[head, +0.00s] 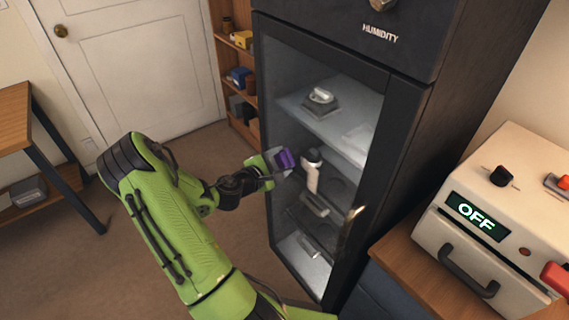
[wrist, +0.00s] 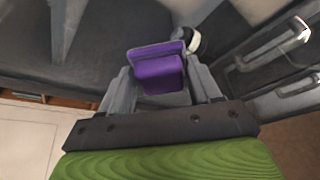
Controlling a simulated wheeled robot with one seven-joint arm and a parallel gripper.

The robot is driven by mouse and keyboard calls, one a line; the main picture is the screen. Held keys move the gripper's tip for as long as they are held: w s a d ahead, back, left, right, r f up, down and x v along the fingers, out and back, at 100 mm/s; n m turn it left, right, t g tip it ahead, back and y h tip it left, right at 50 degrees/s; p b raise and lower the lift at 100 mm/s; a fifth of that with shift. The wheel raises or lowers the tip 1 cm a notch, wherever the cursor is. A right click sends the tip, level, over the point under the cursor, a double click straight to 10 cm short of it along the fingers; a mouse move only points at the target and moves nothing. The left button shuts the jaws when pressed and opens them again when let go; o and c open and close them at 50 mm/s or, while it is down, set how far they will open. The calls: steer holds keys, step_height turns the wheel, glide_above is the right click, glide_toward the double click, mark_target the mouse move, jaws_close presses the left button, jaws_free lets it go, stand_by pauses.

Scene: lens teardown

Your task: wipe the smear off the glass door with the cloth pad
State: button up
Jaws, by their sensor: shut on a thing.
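My gripper (head: 279,163) is shut on a purple cloth pad (head: 284,158) in front of the cabinet's glass door (head: 337,150). In the wrist view the pad (wrist: 158,72) sits between the two grey fingers of the gripper (wrist: 160,85). The pad is close to the glass; I cannot tell whether it touches. The door looks closed and has a metal handle (head: 350,226) at its right. A pale, hazy patch (head: 360,138) shows at the right of the upper glass; I cannot tell whether it is the smear or something behind the glass.
Behind the glass, shelves hold a grey device (head: 319,100) and a white upright object (head: 312,170). A beige machine (head: 500,225) reading OFF stands on a cabinet at right. A small shelf (head: 237,70) stands left of the tall cabinet, and a table (head: 22,130) at far left. Floor between is clear.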

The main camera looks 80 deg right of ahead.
mark_target(301, 166)
steer(key=shift+w+d+p, duration=0.5)
steer(key=shift+w+d, duration=0.7)
steer(key=shift+w, duration=0.2)
steer(key=shift+w+d+p, duration=0.45)
steer(key=shift+w+d, duration=0.7)
steer(key=shift+w, duration=0.25)
steer(key=shift+d+r+p, duration=0.15)
steer(key=shift+r+p, duration=0.65)
steer(key=shift+r, duration=0.3)
steer(key=shift+c, duration=0.3)
steer(key=shift+s+a+f, duration=0.25)
steer(key=shift+s+a, duration=0.5)
steer(key=shift+s, duration=0.05)
steer(key=shift+s+a+f+b, duration=0.1)
steer(key=shift+s+a+b, duration=0.15)
steer(key=shift+s+a, duration=0.5)
steer(key=shift+s+a+b, duration=0.2)
steer(key=shift+s+a, duration=0.35)
steer(key=shift+s, duration=0.3)
steer(key=shift+s+a+b, duration=1.4)
steer(key=shift+s+a, duration=1.2)
steer(key=shift+s, duration=0.2)
